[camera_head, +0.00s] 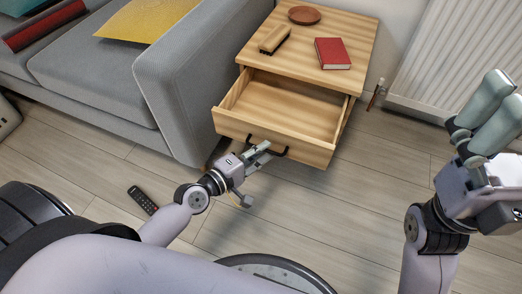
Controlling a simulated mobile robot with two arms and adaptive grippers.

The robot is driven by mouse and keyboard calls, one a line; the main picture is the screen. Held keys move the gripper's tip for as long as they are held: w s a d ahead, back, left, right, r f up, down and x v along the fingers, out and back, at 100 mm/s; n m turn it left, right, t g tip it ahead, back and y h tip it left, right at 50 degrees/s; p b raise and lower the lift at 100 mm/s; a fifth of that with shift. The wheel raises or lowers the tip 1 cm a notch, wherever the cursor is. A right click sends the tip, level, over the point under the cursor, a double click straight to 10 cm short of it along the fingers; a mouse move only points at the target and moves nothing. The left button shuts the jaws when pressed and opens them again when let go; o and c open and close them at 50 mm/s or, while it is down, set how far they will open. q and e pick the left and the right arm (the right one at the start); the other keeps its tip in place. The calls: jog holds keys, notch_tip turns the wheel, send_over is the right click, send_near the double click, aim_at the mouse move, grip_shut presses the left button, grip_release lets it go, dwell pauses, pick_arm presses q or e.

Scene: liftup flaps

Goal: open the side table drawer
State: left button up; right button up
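The wooden side table (350,35) stands at the top centre, beside the sofa. Its drawer (285,105) is pulled well out toward me, and its bare interior shows. A dark bar handle (281,153) is on the drawer front. My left gripper (262,149) is at the handle, its fingers across the middle of the bar; they look closed on it, though the contact is small in view. My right gripper (501,98) is raised at the right edge, away from the table. Its fingers look apart, with nothing between them.
A brush (274,39), a red book (332,53) and a round brown dish (304,15) are on the tabletop. A grey sofa (205,85) stands close on the left, a white radiator (460,50) on the right. A remote (142,200) lies on the floor.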

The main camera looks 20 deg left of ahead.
pick_arm(q)
jog(key=shift+o, duration=0.5)
jog(key=v, duration=1.2)
jog(key=shift+r, duration=0.1)
